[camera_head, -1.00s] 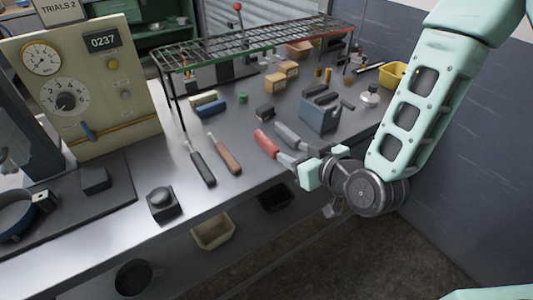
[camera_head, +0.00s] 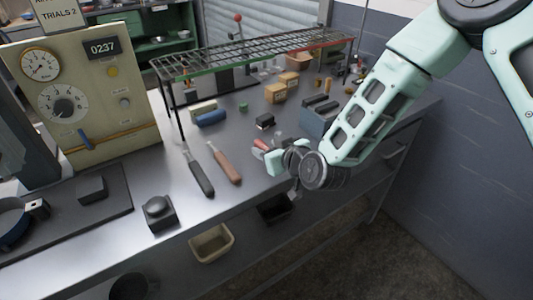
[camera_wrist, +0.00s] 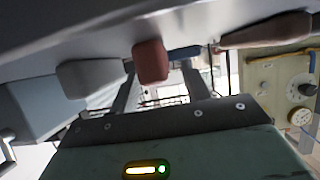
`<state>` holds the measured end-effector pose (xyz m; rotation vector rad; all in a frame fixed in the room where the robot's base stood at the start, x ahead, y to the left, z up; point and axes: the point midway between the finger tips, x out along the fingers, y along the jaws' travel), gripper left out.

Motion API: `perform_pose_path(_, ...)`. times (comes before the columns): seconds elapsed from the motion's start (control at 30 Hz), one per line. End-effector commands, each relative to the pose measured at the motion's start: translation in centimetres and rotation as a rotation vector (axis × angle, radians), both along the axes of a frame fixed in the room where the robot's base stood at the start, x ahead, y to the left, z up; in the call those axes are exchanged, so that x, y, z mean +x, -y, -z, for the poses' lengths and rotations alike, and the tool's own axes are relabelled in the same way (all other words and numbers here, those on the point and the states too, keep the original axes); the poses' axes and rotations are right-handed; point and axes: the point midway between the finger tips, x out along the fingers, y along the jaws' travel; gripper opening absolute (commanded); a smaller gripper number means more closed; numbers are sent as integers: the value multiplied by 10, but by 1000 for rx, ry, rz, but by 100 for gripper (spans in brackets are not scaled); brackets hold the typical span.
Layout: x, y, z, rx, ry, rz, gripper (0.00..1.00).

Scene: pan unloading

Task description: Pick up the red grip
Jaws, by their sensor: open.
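The red grip (camera_head: 260,144) lies on the grey bench, partly hidden by my gripper (camera_head: 267,153) in the head view. In the wrist view the red grip (camera_wrist: 151,62) shows end-on, near the picture's middle. My gripper (camera_wrist: 158,78) is open there, with one finger to each side of the red grip in the picture and nothing held. I cannot tell how much gap is left between the fingers and the grip.
A brown-handled tool (camera_head: 226,164) and a black-handled one (camera_head: 198,175) lie to the left. A grey grip (camera_wrist: 90,76) is close beside the red one. A blue-grey block holder (camera_head: 317,119) stands right; a wire rack (camera_head: 250,52) spans behind.

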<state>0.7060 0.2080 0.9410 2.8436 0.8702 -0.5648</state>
Motion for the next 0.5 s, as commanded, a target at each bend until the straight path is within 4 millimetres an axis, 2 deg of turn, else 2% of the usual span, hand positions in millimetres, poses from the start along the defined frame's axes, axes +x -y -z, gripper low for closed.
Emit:
perform_pose_path(0.27,4,-3,2,0,-1,-1,47)
perform_pose_path(0.3,4,-3,2,0,-1,-1,42)
perform_pose_path(0.43,4,-3,2,0,-1,-1,6)
perform_pose_path(0.47,4,-3,2,0,-1,-1,0)
perform_pose_path(0.5,4,-3,2,-1,-1,0,0)
